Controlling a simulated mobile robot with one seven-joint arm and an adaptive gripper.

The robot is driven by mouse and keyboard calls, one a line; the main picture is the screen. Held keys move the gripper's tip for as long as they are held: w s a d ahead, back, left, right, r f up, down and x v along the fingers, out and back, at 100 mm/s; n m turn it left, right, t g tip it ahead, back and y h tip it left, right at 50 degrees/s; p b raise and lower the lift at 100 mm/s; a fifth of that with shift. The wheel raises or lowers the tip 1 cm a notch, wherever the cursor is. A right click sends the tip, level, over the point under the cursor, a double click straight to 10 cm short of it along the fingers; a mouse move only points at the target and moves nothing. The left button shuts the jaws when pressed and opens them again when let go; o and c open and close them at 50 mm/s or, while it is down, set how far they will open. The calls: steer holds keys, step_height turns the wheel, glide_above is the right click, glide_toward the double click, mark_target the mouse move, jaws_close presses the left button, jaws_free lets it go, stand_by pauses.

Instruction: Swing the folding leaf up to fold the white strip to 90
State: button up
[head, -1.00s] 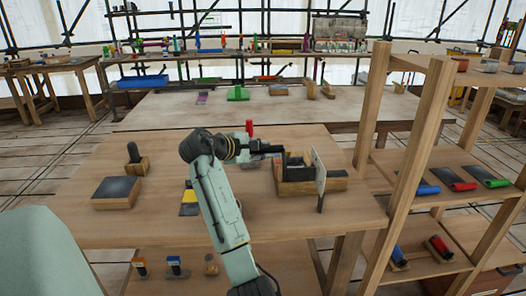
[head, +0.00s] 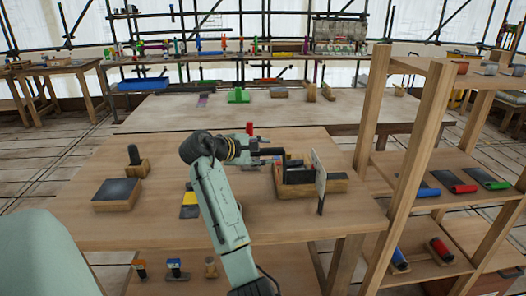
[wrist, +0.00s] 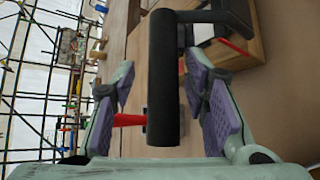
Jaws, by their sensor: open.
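The wooden-based folding fixture (head: 335,186) sits at the right of the near table, with dark metal parts on top. A black cylindrical handle (wrist: 163,80) fills the middle of the wrist view, joined at its top to a dark arm of the fixture. My gripper (wrist: 163,105) is open, its purple-padded fingers on either side of the handle with gaps showing. In the head view my gripper (head: 272,153) is at the fixture's left end. A small piece of white (wrist: 203,33) shows beside the fixture's dark parts; I cannot tell whether it is the strip.
A pale upright plate (head: 319,180) stands at the fixture's front right. A red-topped item (head: 250,128) is behind my gripper. A dark-topped block (head: 117,192) and a yellow-and-dark item (head: 190,204) lie left. A wooden shelf post (head: 420,150) rises close on the right.

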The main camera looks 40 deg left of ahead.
steer(key=v, duration=1.2)
steer(key=shift+a, duration=0.1)
